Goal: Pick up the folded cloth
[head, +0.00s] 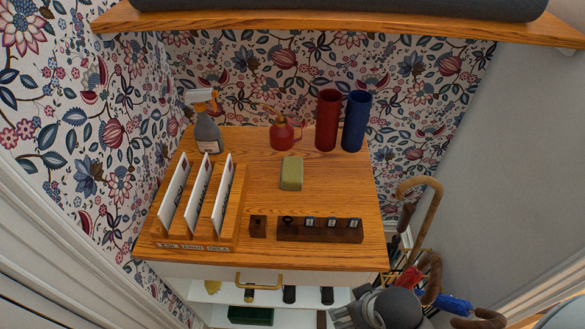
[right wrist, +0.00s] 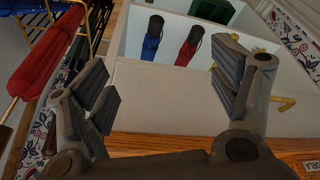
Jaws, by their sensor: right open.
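An olive-green oblong block (head: 291,173) with rounded edges, which looks like the folded cloth, lies on the middle of the wooden cabinet top (head: 330,185) in the head view. Nothing covers it. My right gripper (head: 347,317) shows at the bottom right of the head view, in front of the cabinet and well away from the cloth. In the right wrist view my right gripper (right wrist: 165,95) has its fingers wide apart with nothing between them. The cloth is not in that view. My left gripper is not in view.
Around the cloth stand a spray bottle (head: 207,132), a red oil can (head: 282,133), red (head: 328,120) and blue (head: 356,122) cylinders, a letter rack (head: 238,205) and a dark block with dials (head: 320,232). A shelf (head: 330,27) overhangs the back. Canes and umbrellas (head: 432,275) stand right.

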